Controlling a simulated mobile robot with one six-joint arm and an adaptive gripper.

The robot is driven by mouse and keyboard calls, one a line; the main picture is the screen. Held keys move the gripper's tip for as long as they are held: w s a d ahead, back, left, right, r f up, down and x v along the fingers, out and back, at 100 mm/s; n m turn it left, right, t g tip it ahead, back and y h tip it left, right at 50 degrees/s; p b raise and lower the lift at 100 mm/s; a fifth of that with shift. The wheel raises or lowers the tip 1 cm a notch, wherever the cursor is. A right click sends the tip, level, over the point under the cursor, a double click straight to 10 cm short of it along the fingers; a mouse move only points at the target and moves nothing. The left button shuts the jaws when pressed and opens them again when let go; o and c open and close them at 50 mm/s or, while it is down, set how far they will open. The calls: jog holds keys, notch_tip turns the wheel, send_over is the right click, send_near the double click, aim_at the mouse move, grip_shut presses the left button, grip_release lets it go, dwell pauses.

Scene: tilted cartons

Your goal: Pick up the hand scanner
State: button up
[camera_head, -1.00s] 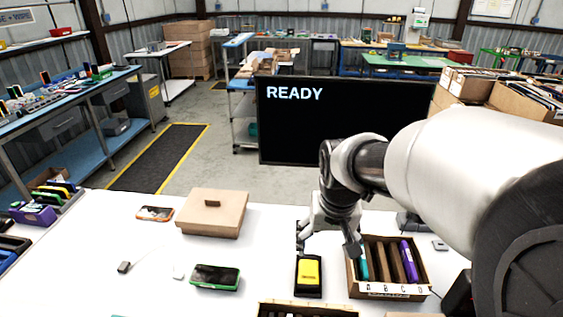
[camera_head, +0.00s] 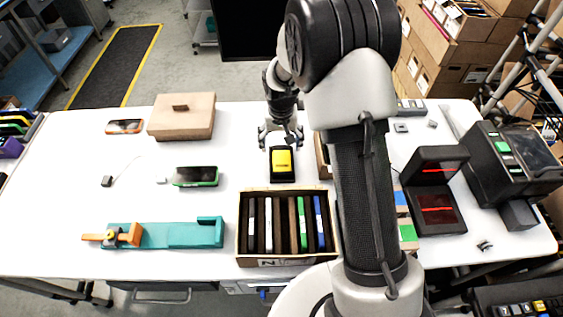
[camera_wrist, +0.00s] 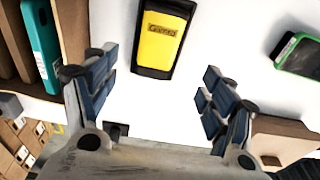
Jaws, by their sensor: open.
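A yellow-and-black handheld device (camera_head: 282,161), which may be the hand scanner, lies flat on the white table (camera_head: 70,190). In the wrist view the yellow device (camera_wrist: 165,38) is at the top centre, with a dark label on its yellow face. My gripper (camera_head: 281,141) is open and empty at the device's far end in the head view. In the wrist view its blue-padded fingers (camera_wrist: 157,85) are spread wide, with bare white table between them. The device lies ahead of the fingertips, apart from them.
An open carton (camera_head: 238,230) with several upright devices stands in front. Another carton (camera_head: 322,158) is partly hidden behind my arm. A green-edged phone (camera_head: 196,177) and a closed brown box (camera_head: 180,125) lie left. A teal fixture (camera_head: 170,235) is at front left. Black machines (camera_head: 435,195) stand right.

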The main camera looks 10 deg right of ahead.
aim_at(282, 158)
jog(key=f, duration=0.3)
jog(key=f+b, duration=0.1)
jog(key=f, duration=0.2)
jog(key=w+f+b, duration=0.1)
jog(key=f, duration=0.2)
jog(key=shift+d+f, duration=0.2)
jog(key=shift+d, duration=0.05)
jog(key=shift+s+r, duration=0.1)
jog(key=shift+c, duration=0.6)
jog(key=c, duration=0.9)
